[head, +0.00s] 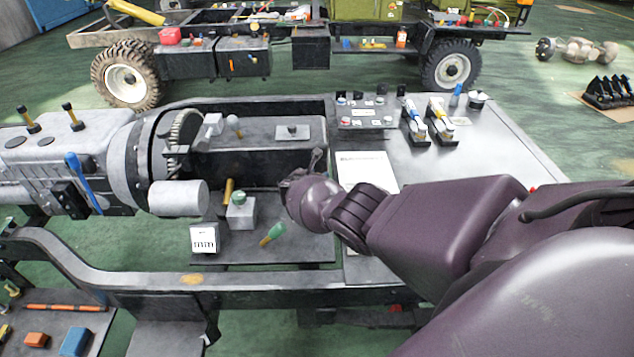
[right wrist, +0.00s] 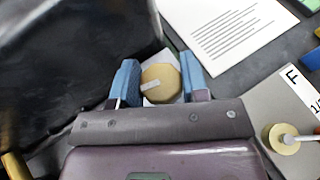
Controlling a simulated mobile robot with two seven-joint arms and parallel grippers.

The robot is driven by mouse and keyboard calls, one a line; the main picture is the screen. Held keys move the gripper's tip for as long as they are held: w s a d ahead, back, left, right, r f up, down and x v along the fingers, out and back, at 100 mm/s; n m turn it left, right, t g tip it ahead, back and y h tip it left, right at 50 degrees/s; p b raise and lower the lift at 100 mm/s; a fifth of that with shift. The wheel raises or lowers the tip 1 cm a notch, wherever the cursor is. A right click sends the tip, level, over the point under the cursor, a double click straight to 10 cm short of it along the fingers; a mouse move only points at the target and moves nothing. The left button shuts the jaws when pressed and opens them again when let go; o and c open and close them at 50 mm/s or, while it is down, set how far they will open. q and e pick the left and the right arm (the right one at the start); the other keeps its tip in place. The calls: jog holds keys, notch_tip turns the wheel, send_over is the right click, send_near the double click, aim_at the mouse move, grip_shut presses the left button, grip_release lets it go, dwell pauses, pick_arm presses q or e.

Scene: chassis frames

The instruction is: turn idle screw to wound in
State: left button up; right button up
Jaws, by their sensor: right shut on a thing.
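A tan many-sided knob (right wrist: 161,83) with a small white pointer mark sits on a white square in the right wrist view. It looks like the idle screw, though no readable label confirms this. My right gripper (right wrist: 159,68) has its two blue fingertips on either side of the knob and is shut on it. In the head view my right gripper (head: 316,162) is above the dark chassis bay, and my wrist hides the knob. My left gripper is in neither view.
A printed white sheet (right wrist: 229,28) lies beside the knob. A plate marked F carries a brass knob with a white stem (right wrist: 283,138). A dark block (right wrist: 70,50) stands left of my fingers. The engine (head: 90,165) and a green-topped lever (head: 272,234) are to the left.

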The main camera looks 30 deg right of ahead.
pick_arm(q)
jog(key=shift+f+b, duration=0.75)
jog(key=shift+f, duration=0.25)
pick_arm(e)
jog(key=shift+w+r+m+g+h, duration=0.1)
jog(key=shift+m+g+h, duration=0.4)
jog(key=shift+m+g, duration=0.4)
jog(key=o, duration=0.8)
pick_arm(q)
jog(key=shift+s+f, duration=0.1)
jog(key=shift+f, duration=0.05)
pick_arm(e)
jog(key=shift+o, duration=0.7)
jog(key=shift+s+a+r+p, duration=0.2)
jog(key=shift+a+p, duration=0.2)
pick_arm(q)
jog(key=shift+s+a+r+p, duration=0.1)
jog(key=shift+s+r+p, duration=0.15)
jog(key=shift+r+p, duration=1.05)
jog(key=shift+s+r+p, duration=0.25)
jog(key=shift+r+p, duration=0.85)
jog(key=shift+p, duration=0.4)
pick_arm(e)
jog(key=v, duration=1)
